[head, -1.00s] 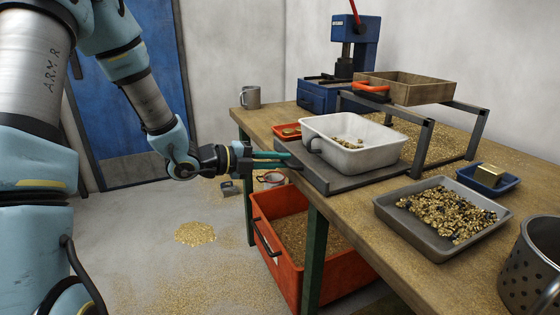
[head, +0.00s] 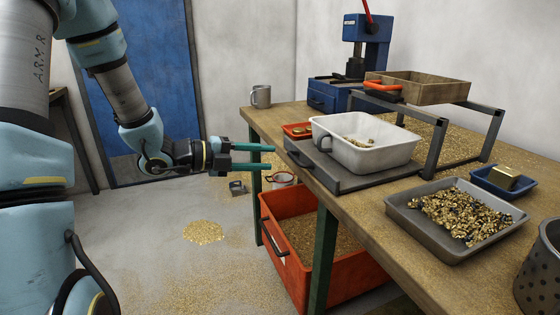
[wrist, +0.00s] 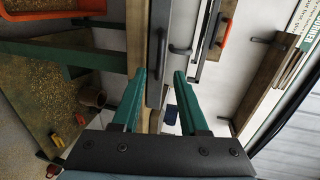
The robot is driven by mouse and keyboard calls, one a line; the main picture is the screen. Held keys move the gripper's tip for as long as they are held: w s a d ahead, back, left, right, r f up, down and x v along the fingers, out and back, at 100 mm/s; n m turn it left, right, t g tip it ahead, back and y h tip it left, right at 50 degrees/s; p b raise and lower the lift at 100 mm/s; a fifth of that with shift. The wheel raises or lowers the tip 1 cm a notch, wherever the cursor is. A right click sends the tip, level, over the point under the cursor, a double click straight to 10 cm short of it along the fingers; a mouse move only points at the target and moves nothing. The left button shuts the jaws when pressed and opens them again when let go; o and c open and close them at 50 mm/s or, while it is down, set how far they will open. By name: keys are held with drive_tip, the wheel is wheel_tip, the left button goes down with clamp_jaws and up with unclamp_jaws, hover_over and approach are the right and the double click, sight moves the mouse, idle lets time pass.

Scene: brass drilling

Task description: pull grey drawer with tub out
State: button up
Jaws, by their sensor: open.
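The grey drawer (head: 345,182) is a flat tray on the bench, sticking out toward me from under a dark metal frame. The white tub (head: 375,154) stands upright on it, with brass bits inside. The drawer's dark handle (head: 298,157) is on its front face, and it also shows in the wrist view (wrist: 162,57). My gripper (head: 271,158) is open and empty, level with the handle and a little to its left, with a gap between. In the wrist view the two green fingers (wrist: 160,75) are spread, with the drawer front beyond them.
The dark metal frame (head: 437,150) carries a wooden tray (head: 425,92). A red crate (head: 325,270) is below the bench edge. A small red dish (head: 297,130) and a grey mug (head: 261,96) are at the back left. A chip tray (head: 455,248) is at right. The floor left of the bench is mostly open.

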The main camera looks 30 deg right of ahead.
drive_tip(key=v, duration=0.3)
drive_tip(key=shift+a+r, duration=0.1)
drive_tip(key=shift+a, duration=0.25)
drive_tip(key=w+a+n+t+y+p, duration=0.5)
drive_tip(key=w+a+n+t+y, duration=0.45)
drive_tip(key=a+n, duration=0.6)
drive_tip(key=s+a+r+n+g+y+p, duration=0.1)
drive_tip(key=s+a+n+g+y+p, duration=0.1)
drive_tip(key=a+n+y, duration=0.45)
drive_tip(key=s+a+n+g+p, duration=0.1)
drive_tip(key=s+a+n+g, duration=0.1)
drive_tip(key=s+n, duration=0.4)
drive_tip(key=s+a+r+n+g, duration=0.1)
drive_tip(key=s+a+n+g, duration=0.1)
drive_tip(key=s+n, duration=0.4)
drive_tip(key=shift+a+r+n+g+h+p, duration=0.2)
drive_tip(key=shift+r+n+g+h+p, duration=0.15)
drive_tip(key=shift+n+g, duration=0.3)
